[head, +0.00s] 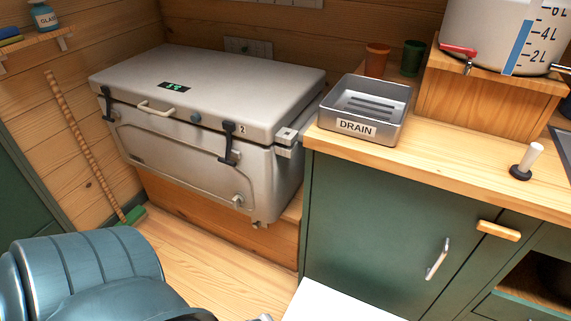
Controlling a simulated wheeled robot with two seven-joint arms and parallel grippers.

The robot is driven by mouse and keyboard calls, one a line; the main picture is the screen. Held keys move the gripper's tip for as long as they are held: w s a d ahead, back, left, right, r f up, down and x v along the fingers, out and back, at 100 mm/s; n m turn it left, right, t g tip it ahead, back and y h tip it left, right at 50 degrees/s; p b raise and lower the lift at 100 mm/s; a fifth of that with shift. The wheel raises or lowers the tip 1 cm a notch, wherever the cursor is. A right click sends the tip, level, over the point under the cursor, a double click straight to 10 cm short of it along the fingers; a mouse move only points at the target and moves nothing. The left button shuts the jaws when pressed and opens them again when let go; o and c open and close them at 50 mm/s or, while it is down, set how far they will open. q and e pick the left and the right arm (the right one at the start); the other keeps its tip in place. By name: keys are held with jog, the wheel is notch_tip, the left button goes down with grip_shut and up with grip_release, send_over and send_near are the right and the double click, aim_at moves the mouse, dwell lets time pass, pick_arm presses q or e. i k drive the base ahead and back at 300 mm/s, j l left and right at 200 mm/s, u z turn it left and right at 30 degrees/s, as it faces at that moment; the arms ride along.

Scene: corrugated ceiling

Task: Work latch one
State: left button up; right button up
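A closed grey cooler (215,85) stands on a wooden ledge against the back wall. Two dark latches hang on its front: a left latch (107,104) near the left corner and a right latch (229,143) with a "2" beside it. No number is readable by the left latch. Both latches lie against the cooler front; I cannot tell whether they are fastened. A pale handle (155,109) sits between them on the lid's edge. My blue left arm fills the lower left corner, apart from the cooler. Neither gripper can be made out.
A green cabinet (385,225) with a wooden counter stands right of the cooler. On it are a grey drain tray (395,96), cups and a water tank (500,30). A broom (85,150) leans at left. Wooden floor (215,260) lies clear before the cooler.

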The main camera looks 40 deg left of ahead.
aim_at(105, 90)
jog(key=u, duration=2.45)
